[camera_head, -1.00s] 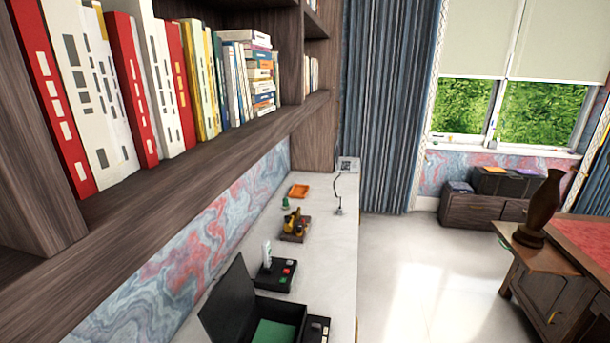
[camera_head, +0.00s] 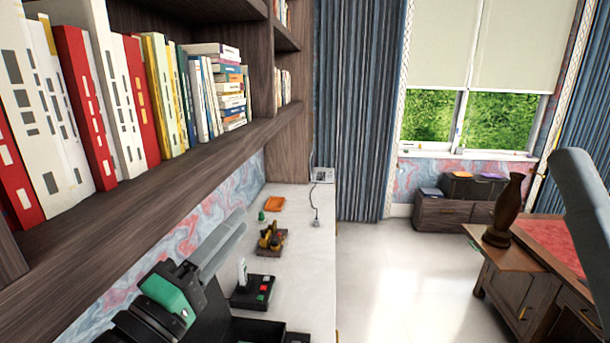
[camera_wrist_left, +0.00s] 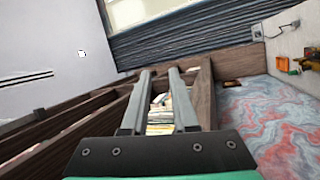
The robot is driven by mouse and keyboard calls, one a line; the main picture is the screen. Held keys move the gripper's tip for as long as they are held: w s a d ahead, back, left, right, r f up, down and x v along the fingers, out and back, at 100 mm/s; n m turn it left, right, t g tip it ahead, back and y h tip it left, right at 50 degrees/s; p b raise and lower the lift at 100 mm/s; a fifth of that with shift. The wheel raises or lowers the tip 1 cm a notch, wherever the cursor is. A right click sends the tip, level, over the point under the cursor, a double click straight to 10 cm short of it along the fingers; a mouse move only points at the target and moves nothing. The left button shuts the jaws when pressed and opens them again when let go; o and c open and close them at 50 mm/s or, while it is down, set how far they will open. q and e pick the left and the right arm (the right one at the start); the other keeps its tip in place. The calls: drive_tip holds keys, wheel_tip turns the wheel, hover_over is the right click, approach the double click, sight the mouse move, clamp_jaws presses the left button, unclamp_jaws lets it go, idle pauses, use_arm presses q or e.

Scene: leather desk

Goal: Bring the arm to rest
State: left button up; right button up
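My left gripper (camera_head: 236,222) comes in at the lower left of the head view, in front of the marbled wall under the bookshelf. Its fingers point up and away, above the white desk top (camera_head: 315,262). In the left wrist view the two grey fingers (camera_wrist_left: 161,73) stand apart with a clear gap and hold nothing; shelf books show beyond the gap. A grey link at the right edge of the head view looks like my right arm; the right gripper is out of view.
The wooden bookshelf (camera_head: 188,166) with several books (camera_head: 100,120) is close beside the left arm. On the desk are a black box (camera_head: 255,330), a black block with buttons (camera_head: 254,291), a yellow item (camera_head: 271,238) and an orange tray (camera_head: 274,203).

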use_arm(q)
drive_tip(key=s+a+r+m+t+y, duration=0.45)
drive_tip(key=s+r, duration=0.25)
drive_tip(key=s, duration=0.2)
drive_tip(key=s+a+r+m+t+y, duration=0.35)
drive_tip(key=s+r+m, duration=0.3)
drive_tip(key=s, duration=0.25)
wheel_tip(320, 180, up, 19)
drive_tip(key=h+p, duration=0.1)
drive_tip(key=p, duration=1.7)
drive_tip(key=shift+w+f, duration=0.2)
drive_tip(key=shift+w, duration=0.15)
drive_tip(key=shift+d, duration=0.1)
